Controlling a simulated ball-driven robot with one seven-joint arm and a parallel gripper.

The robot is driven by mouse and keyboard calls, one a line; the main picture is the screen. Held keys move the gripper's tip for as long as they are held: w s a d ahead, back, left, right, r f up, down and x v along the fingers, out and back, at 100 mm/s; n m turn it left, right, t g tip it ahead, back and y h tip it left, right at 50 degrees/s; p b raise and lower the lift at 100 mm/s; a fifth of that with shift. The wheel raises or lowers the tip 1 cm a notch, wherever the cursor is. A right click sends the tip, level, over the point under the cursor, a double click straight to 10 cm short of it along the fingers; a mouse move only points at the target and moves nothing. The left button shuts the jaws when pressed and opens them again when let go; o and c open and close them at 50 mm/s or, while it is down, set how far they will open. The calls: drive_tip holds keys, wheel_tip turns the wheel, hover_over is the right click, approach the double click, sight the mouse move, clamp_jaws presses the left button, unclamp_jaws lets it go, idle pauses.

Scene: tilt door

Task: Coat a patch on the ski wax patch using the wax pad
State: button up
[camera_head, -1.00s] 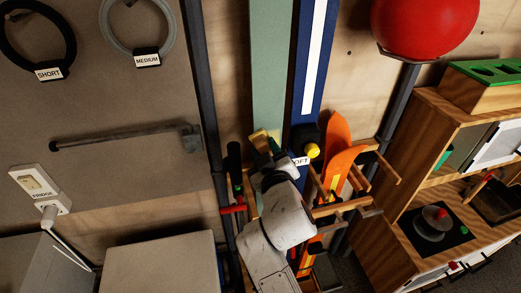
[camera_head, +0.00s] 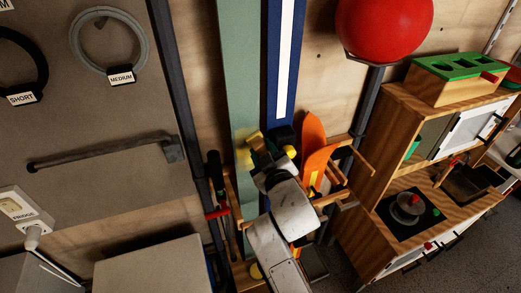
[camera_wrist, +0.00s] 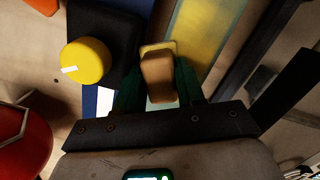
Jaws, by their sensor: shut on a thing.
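The wax pad (camera_wrist: 158,76), a tan block with a yellowish base, is held between the dark green fingers of my gripper (camera_wrist: 158,92). In the head view the pad (camera_head: 255,138) shows as a small yellow-tan block at the tip of my gripper (camera_head: 264,149), in front of the pale green upright board (camera_head: 238,60). A yellow wax patch (camera_wrist: 208,38) shows on that board beside the pad in the wrist view. It shows partly as a yellowish area (camera_head: 242,158) in the head view. I cannot tell whether the pad touches the board.
A blue board with a white stripe (camera_head: 285,60) stands right of the green board. A yellow knob (camera_wrist: 86,60) on a black block is close to my gripper. An orange ski (camera_head: 314,145), wooden rack pegs (camera_head: 361,160) and a red ball (camera_head: 385,28) are to the right.

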drive_tip(key=shift+w+d+r+p, duration=0.1)
drive_tip(key=shift+d+r+p, duration=0.15)
drive_tip(key=shift+r, duration=0.4)
drive_tip(key=shift+w+d+r+p, duration=0.1)
drive_tip(key=shift+r+p, duration=0.2)
drive_tip(key=shift+r, duration=0.35)
drive_tip(key=shift+s+a+f+b, duration=0.2)
drive_tip(key=shift+s+a+b, duration=0.15)
drive_tip(key=shift+a+b, duration=0.4)
drive_tip(key=shift+s+a+f+b, duration=0.1)
drive_tip(key=shift+s+a+b, duration=0.15)
drive_tip(key=shift+a+b, duration=0.55)
drive_tip(key=shift+s+a+f+b, duration=0.1)
drive_tip(key=shift+s+a+b, duration=0.15)
drive_tip(key=shift+a+b, duration=0.5)
drive_tip(key=shift+s+a+r+b, duration=0.1)
drive_tip(key=shift+s+a+b, duration=0.05)
drive_tip(key=shift+a, duration=0.45)
drive_tip(key=shift+s+a+r+b, duration=0.1)
drive_tip(key=shift+a+b, duration=0.05)
drive_tip(key=shift+a, duration=0.45)
drive_tip(key=p+v, duration=0.1)
drive_tip(key=v, duration=0.5)
drive_tip(key=shift+d+f, duration=0.2)
drive_tip(key=shift+f, duration=0.15)
drive_tip(key=shift+s+p, duration=0.1)
drive_tip(key=shift+p, duration=0.2)
